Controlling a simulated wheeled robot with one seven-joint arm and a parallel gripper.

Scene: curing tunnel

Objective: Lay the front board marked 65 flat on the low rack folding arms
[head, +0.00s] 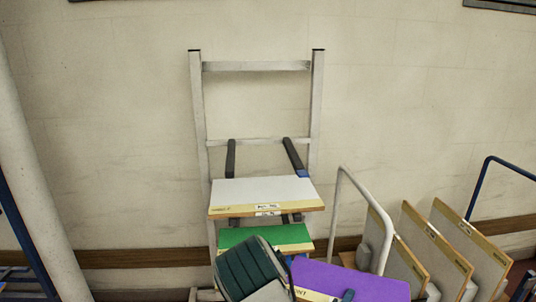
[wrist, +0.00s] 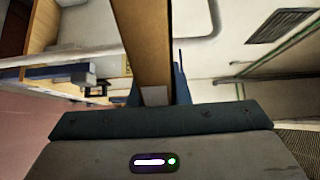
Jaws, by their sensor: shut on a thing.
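My gripper (wrist: 156,95) is shut on a board, whose wooden edge (wrist: 145,45) runs up between the blue fingers in the wrist view. In the head view the held board appears to be the purple one (head: 365,280) at the bottom, tilted, with a cream label strip; its number is not readable. My dark wrist (head: 248,268) covers its left side. The pale rack (head: 199,110) stands against the wall, left of the held board. A white board (head: 265,187) and a green board (head: 285,237) lie about level on it. Two dark folding arms (head: 231,158) show above the white board.
Several boards (head: 436,238) stand on edge at the right, beside a pale tube handle (head: 338,190). A blue tube frame (head: 478,187) is at the far right. A thick pale post (head: 35,180) stands at the left. The wall above the rack is clear.

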